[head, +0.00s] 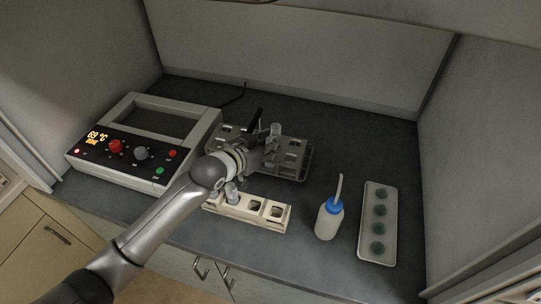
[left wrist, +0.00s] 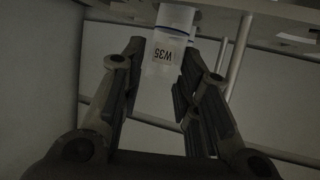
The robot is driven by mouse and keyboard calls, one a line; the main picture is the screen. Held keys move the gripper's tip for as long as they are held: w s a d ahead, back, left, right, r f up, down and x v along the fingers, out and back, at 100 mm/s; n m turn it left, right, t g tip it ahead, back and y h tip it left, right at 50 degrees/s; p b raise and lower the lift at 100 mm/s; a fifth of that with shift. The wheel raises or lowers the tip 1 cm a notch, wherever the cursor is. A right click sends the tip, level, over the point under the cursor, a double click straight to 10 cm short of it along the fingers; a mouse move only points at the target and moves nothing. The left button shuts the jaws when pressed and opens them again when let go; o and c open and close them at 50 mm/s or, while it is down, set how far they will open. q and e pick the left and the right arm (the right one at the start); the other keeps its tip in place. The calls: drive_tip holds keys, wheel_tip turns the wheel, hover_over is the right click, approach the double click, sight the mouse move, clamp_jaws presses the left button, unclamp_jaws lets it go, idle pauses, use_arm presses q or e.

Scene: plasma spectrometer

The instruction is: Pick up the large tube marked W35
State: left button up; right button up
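The large tube marked W35 (left wrist: 168,55) is pale and translucent, with a printed label and a dark blue band, in the left wrist view. My left gripper (left wrist: 160,65) is open, with its fingers on either side of the tube. A gap shows on the tube's left; the right finger overlaps its edge, and I cannot tell if it touches. In the head view my left gripper (head: 262,140) is over the grey metal rack (head: 296,175), beside an upright clear tube (head: 275,130). The label cannot be read there. My right gripper is not in view.
A beige rack (head: 270,222) with a small tube (head: 232,192) stands in front. A heater unit (head: 140,140) is at left. A blue-capped wash bottle (head: 328,220) and a white tray (head: 367,248) with several green items stand at right. Walls close the back and sides.

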use_arm(q)
drive_tip(key=shift+w+d+f, duration=0.3)
drive_tip(key=shift+w, duration=0.05)
clamp_jaws()
